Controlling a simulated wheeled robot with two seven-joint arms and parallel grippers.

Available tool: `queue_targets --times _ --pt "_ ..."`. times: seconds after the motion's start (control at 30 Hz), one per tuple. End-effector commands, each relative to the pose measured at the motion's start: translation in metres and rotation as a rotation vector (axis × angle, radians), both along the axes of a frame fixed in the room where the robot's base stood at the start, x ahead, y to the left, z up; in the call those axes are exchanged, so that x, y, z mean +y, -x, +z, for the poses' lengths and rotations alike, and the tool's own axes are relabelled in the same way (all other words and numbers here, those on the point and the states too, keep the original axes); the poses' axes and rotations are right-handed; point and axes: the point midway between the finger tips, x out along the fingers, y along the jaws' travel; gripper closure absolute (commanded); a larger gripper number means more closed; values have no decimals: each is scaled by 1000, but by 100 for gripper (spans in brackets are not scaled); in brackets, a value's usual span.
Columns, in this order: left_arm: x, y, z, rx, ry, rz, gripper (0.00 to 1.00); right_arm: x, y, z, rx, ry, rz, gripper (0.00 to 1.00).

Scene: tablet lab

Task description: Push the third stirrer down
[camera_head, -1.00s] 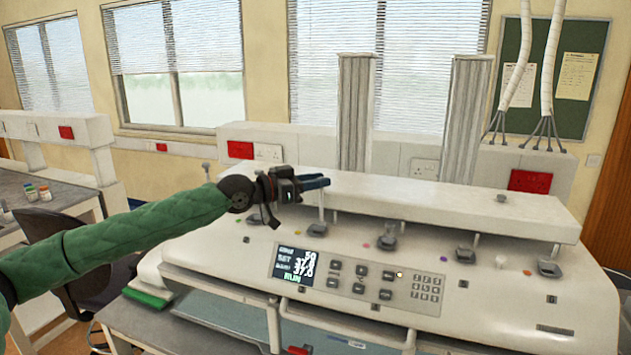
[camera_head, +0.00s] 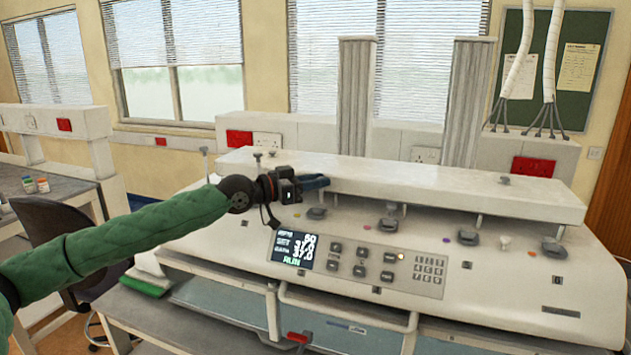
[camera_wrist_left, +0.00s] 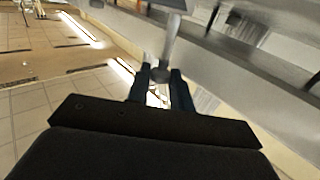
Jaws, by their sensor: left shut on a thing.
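My left gripper (camera_head: 318,183) reaches in from the left at the front edge of the long white top bar (camera_head: 440,183) of the tablet machine. In the left wrist view, its dark fingers (camera_wrist_left: 163,78) close on a grey collar on the thin shaft of the third stirrer (camera_wrist_left: 168,45). The upper part of that stirrer is mostly hidden by the gripper in the head view. The dark grey cover (camera_head: 316,213) of this position lies on the deck just below the fingers. Other shafts stand under the bar to the right. My right gripper is out of view.
Grey covers of other positions (camera_head: 388,223) and (camera_head: 467,238) sit along the sloped deck. A lit display (camera_head: 293,250) and keypad (camera_head: 431,266) are on the front panel. Two tall ribbed columns (camera_head: 356,105) rise behind the bar.

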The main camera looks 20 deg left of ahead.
Motion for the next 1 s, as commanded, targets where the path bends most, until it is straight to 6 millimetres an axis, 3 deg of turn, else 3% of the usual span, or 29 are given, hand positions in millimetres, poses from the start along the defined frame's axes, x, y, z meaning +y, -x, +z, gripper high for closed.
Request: queue_targets --times 0.2,0.23,0.33,0.8,1.0 --pt "0 0 0 1 -1 1 100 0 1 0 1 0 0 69" --pt "0 0 0 1 -1 1 76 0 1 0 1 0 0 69" --pt "0 0 0 1 -1 1 58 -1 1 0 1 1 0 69" --pt "1 0 2 -1 0 1 58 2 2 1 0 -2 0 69" --pt "1 -1 18 -4 0 1 58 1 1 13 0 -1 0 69"
